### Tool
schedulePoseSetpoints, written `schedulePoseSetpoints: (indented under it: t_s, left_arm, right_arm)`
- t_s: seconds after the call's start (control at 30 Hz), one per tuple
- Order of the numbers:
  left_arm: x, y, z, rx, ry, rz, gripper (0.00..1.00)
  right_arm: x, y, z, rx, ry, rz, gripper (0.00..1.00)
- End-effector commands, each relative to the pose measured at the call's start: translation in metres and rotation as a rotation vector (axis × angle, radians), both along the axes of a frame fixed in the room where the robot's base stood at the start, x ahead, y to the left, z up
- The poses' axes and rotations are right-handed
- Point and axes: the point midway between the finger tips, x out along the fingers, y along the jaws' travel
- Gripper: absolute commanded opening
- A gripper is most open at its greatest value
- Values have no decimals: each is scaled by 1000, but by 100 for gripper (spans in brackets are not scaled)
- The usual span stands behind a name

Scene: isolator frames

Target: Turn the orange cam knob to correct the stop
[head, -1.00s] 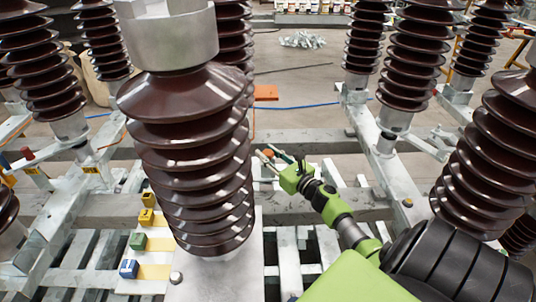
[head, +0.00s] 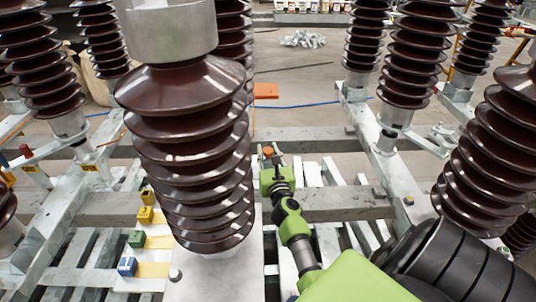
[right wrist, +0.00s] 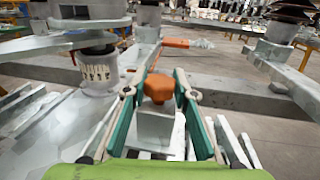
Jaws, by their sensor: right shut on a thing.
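The orange cam knob (head: 268,151) shows just beyond my right gripper (head: 269,163) in the head view. In the right wrist view the knob (right wrist: 158,88) is a faceted orange cap on top of a grey metal block (right wrist: 154,127). The two green fingers of my right gripper (right wrist: 159,80) stand on either side of the knob, shut on it. The fingers hide the knob's sides. My left gripper is in neither view.
A large brown ribbed insulator (head: 195,150) stands close left of my right gripper. Blue (head: 127,266), green (head: 137,239) and yellow blocks sit beside its base. More insulators (head: 415,50) stand on grey steel beams at right. An orange piece (head: 266,91) lies behind.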

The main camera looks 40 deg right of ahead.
Motion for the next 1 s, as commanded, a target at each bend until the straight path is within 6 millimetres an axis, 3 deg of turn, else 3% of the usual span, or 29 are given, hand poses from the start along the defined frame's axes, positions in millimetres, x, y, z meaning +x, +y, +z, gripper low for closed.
schedulePoseSetpoints:
  t_s: [0.53,0.57,0.63,1.0]
  left_arm:
    - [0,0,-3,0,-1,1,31]
    - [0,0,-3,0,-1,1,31]
    - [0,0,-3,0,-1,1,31]
    - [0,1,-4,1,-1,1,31]
  right_arm:
    - [0,0,-1,-1,3,-35,4]
    - [0,0,-1,-1,3,-34,28]
    - [0,0,-1,-1,3,-34,43]
    - [-3,2,-1,0,1,-34,43]
